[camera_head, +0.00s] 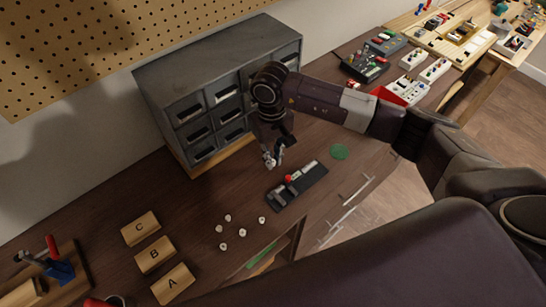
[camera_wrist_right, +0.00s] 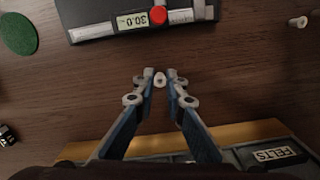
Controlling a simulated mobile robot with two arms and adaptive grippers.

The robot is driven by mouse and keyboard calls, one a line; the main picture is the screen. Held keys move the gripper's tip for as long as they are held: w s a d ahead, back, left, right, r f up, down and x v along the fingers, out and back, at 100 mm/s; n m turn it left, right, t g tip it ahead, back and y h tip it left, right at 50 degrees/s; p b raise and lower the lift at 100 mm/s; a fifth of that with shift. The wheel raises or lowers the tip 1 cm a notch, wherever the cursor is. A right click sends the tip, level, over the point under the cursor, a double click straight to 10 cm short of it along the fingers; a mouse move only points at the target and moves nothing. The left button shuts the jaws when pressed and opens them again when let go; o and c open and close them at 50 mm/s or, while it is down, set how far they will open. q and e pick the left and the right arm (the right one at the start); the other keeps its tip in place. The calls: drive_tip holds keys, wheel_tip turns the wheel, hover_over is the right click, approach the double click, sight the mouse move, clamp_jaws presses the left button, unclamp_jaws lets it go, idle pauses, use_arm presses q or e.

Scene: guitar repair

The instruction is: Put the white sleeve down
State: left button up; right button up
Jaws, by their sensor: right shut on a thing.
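My right gripper (camera_head: 272,160) reaches down in front of the grey drawer cabinet, over the dark wooden bench, behind the black gauge. In the right wrist view its two fingertips (camera_wrist_right: 160,82) are close together, shut on a small white sleeve (camera_wrist_right: 160,79) with a dark hole in its end. The sleeve is too small to make out in the head view. I cannot tell whether it touches the bench. Several similar small white pieces (camera_head: 242,232) lie loose on the bench, and one of these (camera_wrist_right: 298,22) shows in the right wrist view. My left gripper is not in view.
The black gauge (camera_head: 299,187) has a red knob and a display. A green disc (camera_head: 340,152) lies right of it. The drawer cabinet (camera_head: 205,85) stands behind. Wooden blocks C (camera_head: 140,229), B (camera_head: 155,254) and A (camera_head: 173,284) are at left. Bare bench surrounds the gripper.

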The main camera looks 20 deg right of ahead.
drive_tip(key=shift+f, duration=0.55)
drive_tip(key=shift+f, duration=0.15)
drive_tip(key=o, duration=0.7)
